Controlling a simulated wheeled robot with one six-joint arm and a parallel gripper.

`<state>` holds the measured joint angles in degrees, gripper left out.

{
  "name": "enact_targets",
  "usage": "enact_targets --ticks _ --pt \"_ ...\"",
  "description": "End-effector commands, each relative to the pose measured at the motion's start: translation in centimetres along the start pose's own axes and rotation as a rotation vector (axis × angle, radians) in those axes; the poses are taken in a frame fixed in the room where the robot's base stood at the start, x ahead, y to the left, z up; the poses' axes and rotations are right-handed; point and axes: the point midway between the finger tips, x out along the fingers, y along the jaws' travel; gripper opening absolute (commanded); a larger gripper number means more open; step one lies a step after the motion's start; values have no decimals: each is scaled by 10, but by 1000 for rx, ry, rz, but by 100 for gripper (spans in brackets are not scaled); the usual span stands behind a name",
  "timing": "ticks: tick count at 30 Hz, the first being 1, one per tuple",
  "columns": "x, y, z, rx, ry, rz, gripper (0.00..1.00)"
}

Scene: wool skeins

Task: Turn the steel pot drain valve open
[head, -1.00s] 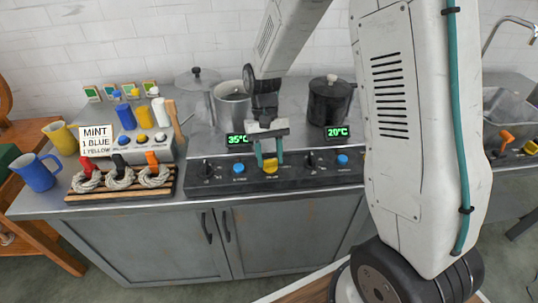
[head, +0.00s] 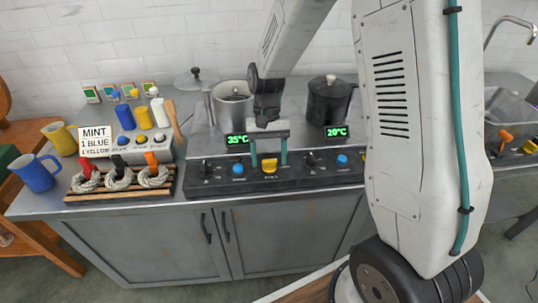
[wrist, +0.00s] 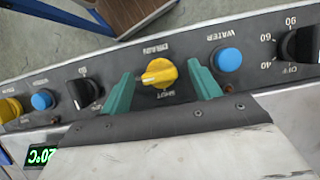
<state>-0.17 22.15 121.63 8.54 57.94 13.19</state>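The steel pot (head: 232,110) stands on the counter behind the control panel, by a green 35°C display (head: 237,139). Its drain valve is a yellow knob (head: 269,165) on the black panel front, also seen in the wrist view (wrist: 158,73) by the words DRAIN and SHUT. The knob's raised grip lies roughly sideways in the wrist view, its narrow end to the left. My gripper (head: 269,160) is open, with teal fingertips (wrist: 161,82) on either side of the knob and a visible gap at each side.
A blue button (wrist: 228,60) and a black dial (wrist: 300,45) are on one side of the knob; another black dial (wrist: 82,93) is on the other. A dark pot (head: 330,101) stands by a 20°C display (head: 336,132). Skeins (head: 118,179) lie on a wooden rack at left.

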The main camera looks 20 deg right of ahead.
Motion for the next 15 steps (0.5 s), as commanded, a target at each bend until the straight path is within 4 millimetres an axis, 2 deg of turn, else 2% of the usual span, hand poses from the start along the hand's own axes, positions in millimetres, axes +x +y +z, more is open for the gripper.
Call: enact_targets --ticks 8,11,15 --pt "-2 0 0 -1 1 0 62" --pt "-10 0 -1 -1 4 -1 62" --pt "-33 0 -1 -1 5 -1 62"
